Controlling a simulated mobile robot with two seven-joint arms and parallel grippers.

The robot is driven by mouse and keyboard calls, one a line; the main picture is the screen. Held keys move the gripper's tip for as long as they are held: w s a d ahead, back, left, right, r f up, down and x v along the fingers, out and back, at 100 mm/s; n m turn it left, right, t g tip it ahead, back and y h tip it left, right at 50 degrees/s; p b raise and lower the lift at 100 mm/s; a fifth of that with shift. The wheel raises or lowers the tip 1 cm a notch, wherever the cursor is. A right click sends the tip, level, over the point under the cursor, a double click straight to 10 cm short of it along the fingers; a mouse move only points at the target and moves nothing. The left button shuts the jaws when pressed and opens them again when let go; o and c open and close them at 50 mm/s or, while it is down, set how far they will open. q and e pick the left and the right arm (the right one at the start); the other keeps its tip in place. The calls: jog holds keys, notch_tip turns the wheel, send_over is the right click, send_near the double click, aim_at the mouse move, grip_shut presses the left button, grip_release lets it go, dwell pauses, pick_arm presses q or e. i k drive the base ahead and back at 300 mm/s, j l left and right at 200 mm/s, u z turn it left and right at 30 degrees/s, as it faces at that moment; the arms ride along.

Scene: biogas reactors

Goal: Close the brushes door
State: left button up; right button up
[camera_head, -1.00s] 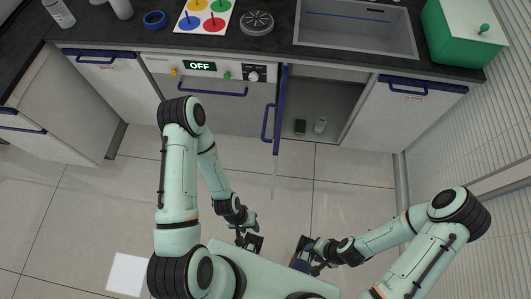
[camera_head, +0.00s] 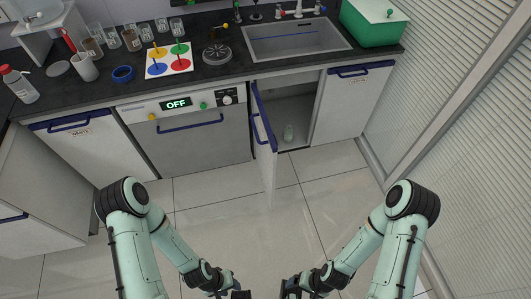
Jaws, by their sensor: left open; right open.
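A cabinet door (camera_head: 267,165) under the sink stands open, swung out toward me and seen nearly edge-on. Its blue handle (camera_head: 263,132) is on the left-facing side. I cannot read any label on this door. My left gripper (camera_head: 240,294) is open and empty at the bottom edge, partly cut off. My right gripper (camera_head: 290,289) is open and empty beside it. Both are well in front of the door, apart from it.
A dishwasher (camera_head: 195,142) showing OFF is left of the open door. Shut cabinets stand at the left (camera_head: 85,150) and right (camera_head: 350,100). The counter holds a sink (camera_head: 295,42), a green box (camera_head: 372,25) and glassware. The floor (camera_head: 235,215) between me and the cabinets is clear.

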aim_at(267, 148)
jog(key=i+j+z, duration=0.25)
jog(key=i+j, duration=0.2)
jog(key=i+j+z, duration=0.25)
jog(key=j, duration=0.3)
jog(key=i+l+z, duration=0.2)
jog(key=k+j, duration=0.05)
